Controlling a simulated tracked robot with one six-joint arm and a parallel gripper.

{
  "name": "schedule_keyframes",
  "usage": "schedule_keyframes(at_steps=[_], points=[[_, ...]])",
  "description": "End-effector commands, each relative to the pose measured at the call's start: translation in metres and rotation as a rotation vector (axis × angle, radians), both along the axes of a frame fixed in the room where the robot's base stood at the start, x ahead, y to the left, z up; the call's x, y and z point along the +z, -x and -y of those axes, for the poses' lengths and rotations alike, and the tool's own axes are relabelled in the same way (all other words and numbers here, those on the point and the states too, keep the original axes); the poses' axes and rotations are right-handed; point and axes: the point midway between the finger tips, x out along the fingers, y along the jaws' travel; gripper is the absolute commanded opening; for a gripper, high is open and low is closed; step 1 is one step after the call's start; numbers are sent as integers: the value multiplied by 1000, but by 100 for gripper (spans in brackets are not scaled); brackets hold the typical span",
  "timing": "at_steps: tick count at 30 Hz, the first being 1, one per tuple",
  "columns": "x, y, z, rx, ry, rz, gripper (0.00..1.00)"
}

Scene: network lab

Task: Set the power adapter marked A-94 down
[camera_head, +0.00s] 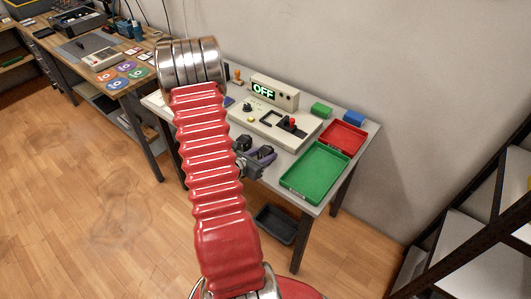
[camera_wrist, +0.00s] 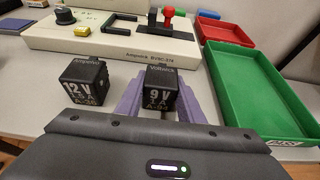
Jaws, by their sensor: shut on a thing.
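The power adapter marked A-94 (camera_wrist: 160,88) is a black block with white print reading 9 V, 1 A; its last line is small but looks like A-94. My gripper (camera_wrist: 160,100) has its purple fingers shut on it, one on each side. I cannot tell whether its underside touches the table. In the head view my gripper (camera_head: 260,155) is over the front part of the table, partly behind my red arm. A second black adapter marked 12 V (camera_wrist: 85,82) stands to the left of the held one, apart from it.
A beige test unit (camera_wrist: 120,36) with a knob, a slot and a red-topped lever stands behind the adapters. Its display box (camera_head: 274,92) reads OFF. A green tray (camera_head: 314,172) and a red tray (camera_head: 343,137) lie to the right. Grey tabletop (camera_wrist: 215,115) shows between gripper and green tray.

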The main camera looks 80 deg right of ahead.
Motion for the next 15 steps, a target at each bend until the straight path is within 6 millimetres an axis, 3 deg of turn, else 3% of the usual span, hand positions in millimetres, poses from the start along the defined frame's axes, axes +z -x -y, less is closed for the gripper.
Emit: schedule_keyframes(at_steps=[8,9,15], points=[[-2,0,0,0,1,0,8],[-1,0,0,0,0,0,37],[-1,0,0,0,0,0,51]])
